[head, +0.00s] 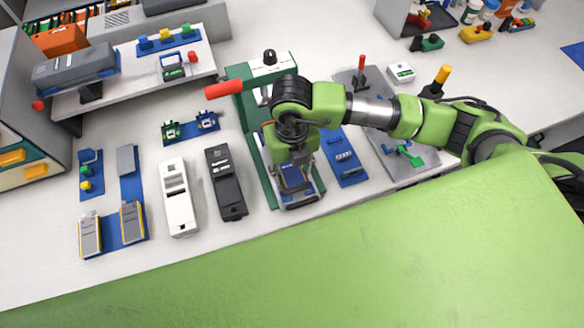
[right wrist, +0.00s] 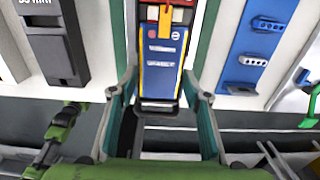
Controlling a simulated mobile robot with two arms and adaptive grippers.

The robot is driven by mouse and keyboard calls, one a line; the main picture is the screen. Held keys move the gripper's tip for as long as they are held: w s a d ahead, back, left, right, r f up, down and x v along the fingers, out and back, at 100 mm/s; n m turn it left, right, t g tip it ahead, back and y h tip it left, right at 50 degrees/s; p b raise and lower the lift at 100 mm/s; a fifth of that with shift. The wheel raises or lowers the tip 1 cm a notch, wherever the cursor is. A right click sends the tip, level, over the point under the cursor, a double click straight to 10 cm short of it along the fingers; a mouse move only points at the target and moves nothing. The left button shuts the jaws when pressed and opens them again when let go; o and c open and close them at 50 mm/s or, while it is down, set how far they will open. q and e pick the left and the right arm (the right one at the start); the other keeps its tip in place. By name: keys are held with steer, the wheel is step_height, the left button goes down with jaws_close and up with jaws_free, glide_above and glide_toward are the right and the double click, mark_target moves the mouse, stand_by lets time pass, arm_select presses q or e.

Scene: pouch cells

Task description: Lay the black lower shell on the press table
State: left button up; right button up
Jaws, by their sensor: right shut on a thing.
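The black lower shell (head: 300,203) is at the green press (head: 268,185), over its table, with a blue pack (head: 294,177) inside. In the right wrist view, the shell's dark end (right wrist: 158,108) and the blue pack (right wrist: 160,75) with a yellow strip sit between my fingers. My right gripper (right wrist: 159,88) is shut on the shell, one teal finger along each side. In the head view my right gripper (head: 289,150) reaches down from above and its wrist hides part of the shell. I cannot tell whether the shell's underside touches the table. My left gripper is out of view.
The press's red handle (head: 224,89) sticks out to the left. A black casing (head: 225,184) and a white casing (head: 178,198) lie left of the press. A blue tray (head: 346,160) lies close on the right, beside a grey plate (head: 375,115) with a red-handled clamp.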

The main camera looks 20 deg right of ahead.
steer(key=shift+f, duration=0.15)
steer(key=shift+f+b, duration=0.35)
steer(key=shift+b, duration=0.1)
steer(key=shift+f+b, duration=0.5)
steer(key=shift+f, duration=0.05)
steer(key=o, duration=1.2)
step_height(320, 180, up, 12)
steer(key=shift+r, duration=0.1)
